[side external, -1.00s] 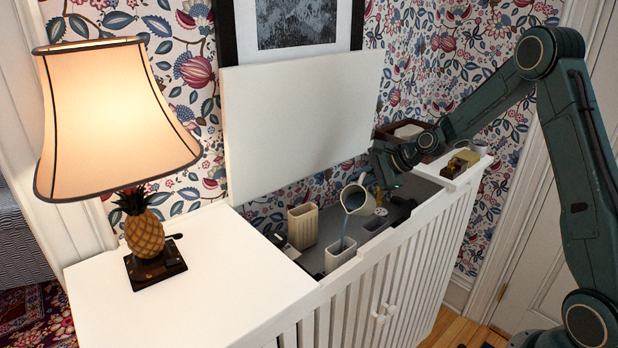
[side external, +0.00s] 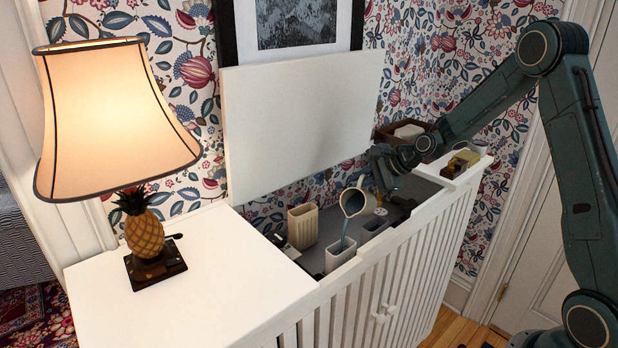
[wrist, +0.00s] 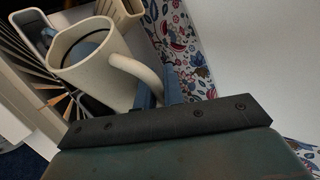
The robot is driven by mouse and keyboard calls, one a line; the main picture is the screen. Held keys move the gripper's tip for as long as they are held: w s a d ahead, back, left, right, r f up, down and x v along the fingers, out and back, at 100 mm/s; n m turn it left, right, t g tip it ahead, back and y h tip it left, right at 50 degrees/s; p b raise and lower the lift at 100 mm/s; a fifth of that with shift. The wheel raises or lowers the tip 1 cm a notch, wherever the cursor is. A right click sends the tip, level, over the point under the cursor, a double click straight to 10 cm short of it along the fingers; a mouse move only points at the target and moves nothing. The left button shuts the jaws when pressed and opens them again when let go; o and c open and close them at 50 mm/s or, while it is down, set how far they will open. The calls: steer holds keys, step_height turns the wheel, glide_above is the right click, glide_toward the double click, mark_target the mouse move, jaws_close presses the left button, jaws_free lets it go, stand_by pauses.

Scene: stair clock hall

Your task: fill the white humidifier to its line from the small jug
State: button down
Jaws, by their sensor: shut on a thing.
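The small cream jug (side external: 354,203) is tipped towards the lower left above the white humidifier (side external: 341,262), a small open container in the cabinet's recess. A thin bluish stream runs from the jug's lip down into it. My gripper (side external: 377,190) is shut on the jug's handle side. In the wrist view the jug (wrist: 112,77) shows its open mouth with bluish liquid inside, and my gripper (wrist: 165,92) is at its looped handle. The fill line and the level in the humidifier cannot be made out.
A ribbed beige container (side external: 303,228) stands just behind and left of the humidifier. The white cabinet (side external: 190,285) carries a lit pineapple lamp (side external: 145,238); its raised lid (side external: 300,110) leans behind. A brown box (side external: 404,131) sits at the far end.

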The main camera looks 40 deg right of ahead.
steer(key=shift+s+a+n+h, duration=0.1)
steer(key=shift+a+n+h, duration=0.3)
steer(key=shift+h, duration=0.1)
stand_by(1.0)
steer(key=shift+d, duration=0.15)
steer(key=shift+w+d+m+y, duration=0.2)
steer(key=shift+d+m+y, duration=0.3)
steer(key=shift+d, duration=0.05)
steer(key=y, duration=0.1)
steer(key=d+m+y, duration=0.1)
steer(key=shift+w+f+m+g+y, duration=0.1)
steer(key=shift+w+m+g+y, duration=0.1)
steer(key=shift+m+g+y, duration=0.15)
steer(key=shift+d, duration=0.1)
steer(key=shift+w+d+y, duration=0.1)
steer(key=shift+d+y, duration=0.1)
steer(key=shift+y, duration=0.05)
steer(key=shift+d+m, duration=0.15)
steer(key=shift+m, duration=0.1)
